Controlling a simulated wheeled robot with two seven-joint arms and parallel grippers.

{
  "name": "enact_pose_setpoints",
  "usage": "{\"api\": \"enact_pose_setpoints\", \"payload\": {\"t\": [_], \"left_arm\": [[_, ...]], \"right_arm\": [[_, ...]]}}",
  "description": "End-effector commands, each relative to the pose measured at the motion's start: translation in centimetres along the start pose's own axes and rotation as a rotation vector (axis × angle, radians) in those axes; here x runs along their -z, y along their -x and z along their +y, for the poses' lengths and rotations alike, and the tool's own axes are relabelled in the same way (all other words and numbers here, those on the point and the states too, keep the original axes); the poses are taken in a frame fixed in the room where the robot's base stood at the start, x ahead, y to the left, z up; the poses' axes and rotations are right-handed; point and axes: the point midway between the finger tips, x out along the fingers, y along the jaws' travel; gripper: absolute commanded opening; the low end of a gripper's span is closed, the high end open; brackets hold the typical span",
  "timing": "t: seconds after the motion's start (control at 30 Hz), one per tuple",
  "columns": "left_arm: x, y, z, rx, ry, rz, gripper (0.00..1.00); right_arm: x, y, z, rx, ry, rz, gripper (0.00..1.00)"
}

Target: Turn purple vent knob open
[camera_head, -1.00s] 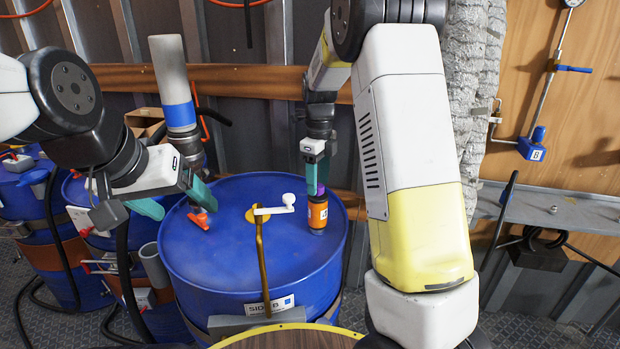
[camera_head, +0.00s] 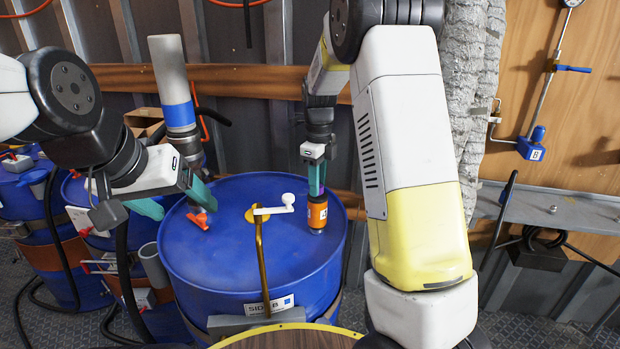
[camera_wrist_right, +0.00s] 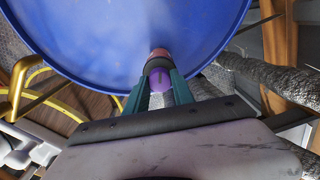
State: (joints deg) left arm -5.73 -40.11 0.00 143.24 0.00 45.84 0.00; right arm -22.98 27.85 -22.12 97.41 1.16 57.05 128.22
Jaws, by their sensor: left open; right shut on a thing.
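The purple vent knob (camera_wrist_right: 159,78) sits on top of an orange vent fitting (camera_head: 317,214) at the right side of the blue drum's lid. My right gripper (camera_head: 316,186) points down from above and is shut on the purple knob, with a teal finger on each side of it in the right wrist view (camera_wrist_right: 158,84). In the head view the fingers hide most of the knob. How far the knob is turned cannot be told.
The blue drum (camera_head: 240,240) carries a brass pipe (camera_head: 262,260) with a white crank handle (camera_head: 275,210) beside the vent. A red valve handle (camera_head: 199,219) lies on the lid at left, by a grey-and-blue pipe (camera_head: 178,100). More drums stand at far left.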

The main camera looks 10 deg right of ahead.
Motion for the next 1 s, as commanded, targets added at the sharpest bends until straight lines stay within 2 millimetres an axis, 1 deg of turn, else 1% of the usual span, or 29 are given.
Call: {"api": "enact_pose_setpoints", "payload": {"t": [0.27,1.0], "left_arm": [[0.00,0.00,0.00,0.000,0.000,0.000,0.75],[0.00,0.00,0.00,0.000,0.000,0.000,0.75]], "right_arm": [[-0.01,0.05,-0.03,0.001,0.154,-0.001,0.00],[-0.04,0.05,-0.07,0.001,0.848,-0.001,0.00]]}}
